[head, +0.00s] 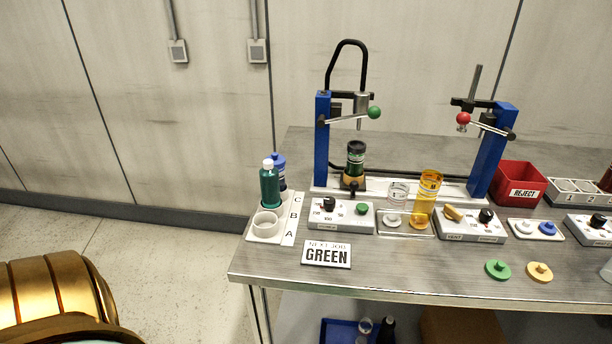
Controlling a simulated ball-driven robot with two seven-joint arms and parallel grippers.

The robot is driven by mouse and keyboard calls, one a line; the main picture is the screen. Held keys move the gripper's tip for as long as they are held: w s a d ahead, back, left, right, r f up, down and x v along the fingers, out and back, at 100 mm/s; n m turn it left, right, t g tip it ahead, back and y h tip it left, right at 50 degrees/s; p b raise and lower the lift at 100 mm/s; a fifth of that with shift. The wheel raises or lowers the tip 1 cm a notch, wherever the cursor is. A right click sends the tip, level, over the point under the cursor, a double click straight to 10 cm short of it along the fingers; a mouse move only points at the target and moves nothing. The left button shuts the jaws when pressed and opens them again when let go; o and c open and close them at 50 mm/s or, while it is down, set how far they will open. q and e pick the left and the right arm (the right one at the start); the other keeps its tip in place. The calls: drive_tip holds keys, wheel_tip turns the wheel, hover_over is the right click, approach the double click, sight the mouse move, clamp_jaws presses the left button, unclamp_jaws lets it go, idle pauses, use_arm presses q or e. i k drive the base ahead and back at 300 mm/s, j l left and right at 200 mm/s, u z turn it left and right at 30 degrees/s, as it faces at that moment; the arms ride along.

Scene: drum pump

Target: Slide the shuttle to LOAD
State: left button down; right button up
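A small tan carrier, likely the shuttle (354,182), sits at the left end of the long white base rail (400,187), under the left blue post (322,140). A dark green container with a black top (356,158) stands upright in it. A nozzle with a green-knobbed lever (374,112) hangs just above. At the right end stands a second blue post (492,150) with a red-knobbed lever (463,118). I cannot make out a LOAD label. Neither of my grippers is in view.
A bottle rack (265,229) is left, a red REJECT bin (518,183) right. A GREEN card (326,253) lies in front.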

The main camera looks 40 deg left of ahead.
sight(354, 185)
drive_tip(key=u, duration=1)
